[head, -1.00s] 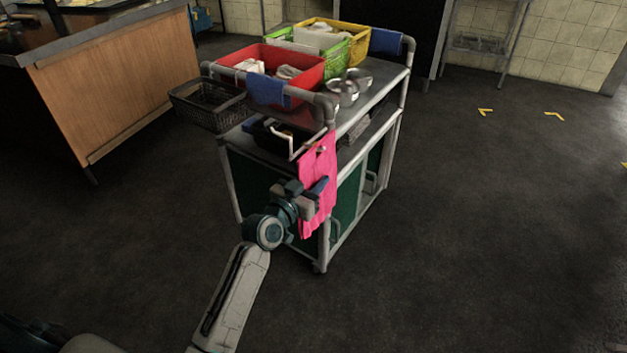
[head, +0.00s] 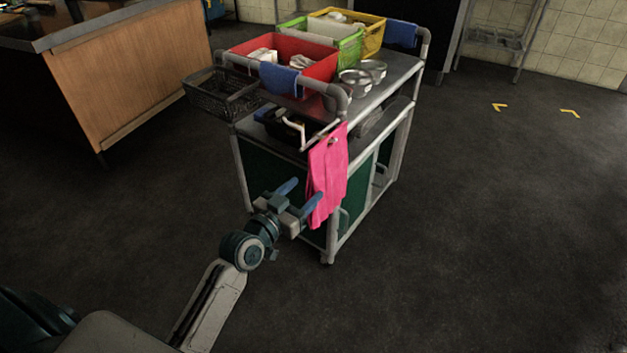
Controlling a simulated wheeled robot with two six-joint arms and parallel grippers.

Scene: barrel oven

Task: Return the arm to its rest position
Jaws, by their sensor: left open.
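My left gripper (head: 301,196) is open, its two blue fingers spread and pointing up and to the right. It is in front of the near end of a cart, just left of a pink cloth (head: 328,178). The cloth hangs from the cart's near corner by the white rail. The right fingertip lies close to the cloth's edge; I cannot tell whether it touches. Nothing shows between the fingers. My right gripper is not in view.
The cart (head: 342,236) carries a red bin (head: 318,72), a green bin (head: 352,52), a yellow bin (head: 373,42) and metal bowls (head: 356,84). A black wire basket (head: 224,100) juts out left. A wooden counter (head: 146,76) stands at left. Floor is clear at right.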

